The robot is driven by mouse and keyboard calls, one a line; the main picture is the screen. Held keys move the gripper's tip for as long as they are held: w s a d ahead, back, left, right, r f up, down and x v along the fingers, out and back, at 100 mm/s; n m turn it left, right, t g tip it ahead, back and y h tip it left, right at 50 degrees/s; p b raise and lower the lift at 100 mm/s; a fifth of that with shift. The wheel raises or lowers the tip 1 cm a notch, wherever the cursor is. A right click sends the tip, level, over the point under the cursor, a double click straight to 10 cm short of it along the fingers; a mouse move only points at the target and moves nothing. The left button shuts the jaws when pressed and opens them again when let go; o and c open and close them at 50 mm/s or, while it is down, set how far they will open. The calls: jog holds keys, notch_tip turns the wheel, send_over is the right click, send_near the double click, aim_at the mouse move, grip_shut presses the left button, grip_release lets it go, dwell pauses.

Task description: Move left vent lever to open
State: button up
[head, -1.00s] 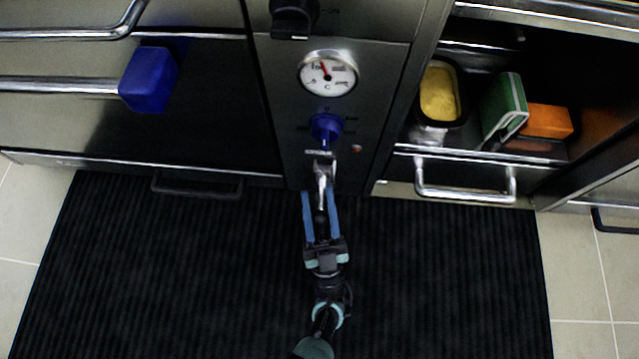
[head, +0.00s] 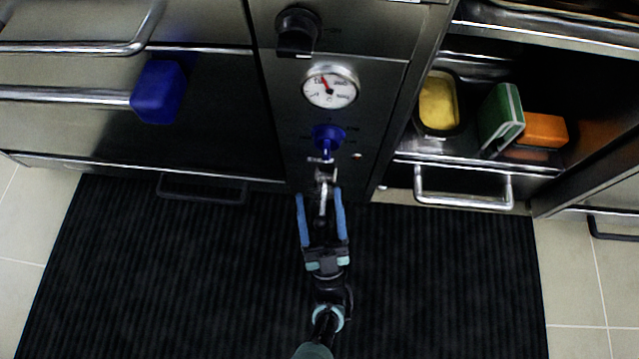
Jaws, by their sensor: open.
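A small silver lever (head: 323,177) hangs down at the bottom of the dark centre panel (head: 370,105), below a blue knob (head: 327,134). It points toward me. I cannot read its label, so I cannot tell if it is the left vent lever. My gripper (head: 318,193) is open, with one blue finger on each side of the lever's lower end. Gaps show between the fingers and the lever, and it looks unheld. No other vent lever is clearly visible.
Above are a round gauge (head: 330,88) and a black knob (head: 297,32). A blue block (head: 158,91) is by the left handle bar.

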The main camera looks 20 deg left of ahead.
notch_tip(320, 180, up, 8)
jog(key=p, duration=0.6)
